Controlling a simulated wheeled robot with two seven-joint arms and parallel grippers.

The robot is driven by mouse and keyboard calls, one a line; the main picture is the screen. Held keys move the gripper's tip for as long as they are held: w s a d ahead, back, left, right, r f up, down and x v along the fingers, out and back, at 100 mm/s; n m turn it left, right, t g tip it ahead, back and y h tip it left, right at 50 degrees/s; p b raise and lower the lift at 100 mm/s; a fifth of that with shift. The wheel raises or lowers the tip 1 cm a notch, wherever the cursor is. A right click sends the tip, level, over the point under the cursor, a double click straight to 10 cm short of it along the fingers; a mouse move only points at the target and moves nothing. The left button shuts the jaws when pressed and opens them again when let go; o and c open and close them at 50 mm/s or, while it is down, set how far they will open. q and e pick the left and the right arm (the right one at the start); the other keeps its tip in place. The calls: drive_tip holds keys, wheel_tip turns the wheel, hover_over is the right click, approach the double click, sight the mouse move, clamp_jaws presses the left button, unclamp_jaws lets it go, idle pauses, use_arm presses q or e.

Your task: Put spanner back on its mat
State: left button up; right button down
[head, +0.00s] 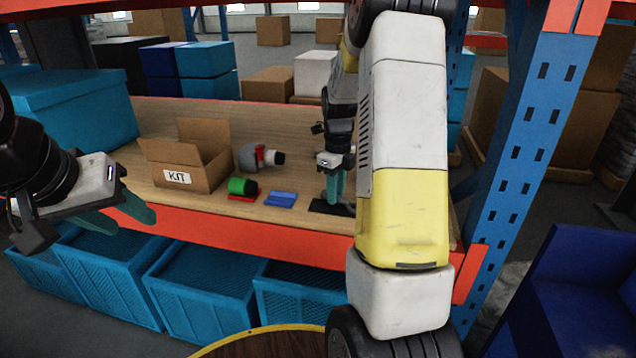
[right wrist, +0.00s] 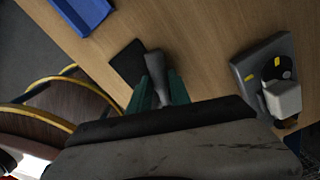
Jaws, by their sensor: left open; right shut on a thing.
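The grey spanner (right wrist: 154,66) is between the teal fingers of my right gripper (right wrist: 160,92) in the right wrist view. Its visible end points to the black mat (right wrist: 126,64) and overlaps the mat's edge; whether it touches the mat I cannot tell. In the head view my right gripper (head: 335,186) points down just above the black mat (head: 322,207), near the front of the shelf. The spanner is not clear there. My left gripper (head: 128,212) is open and empty, at the left in front of the shelf edge.
A KIT box (head: 190,172), a grey and red tool (head: 258,157), a green cylinder (head: 242,187) on a red mat and a blue tray (head: 281,199) are on the shelf. A blue post (head: 520,150) stands right. A grey device (right wrist: 262,62) lies right in the wrist view.

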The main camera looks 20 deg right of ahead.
drive_tip(key=c, duration=1.1)
unclamp_jaws()
drive_tip(key=shift+r, duration=0.1)
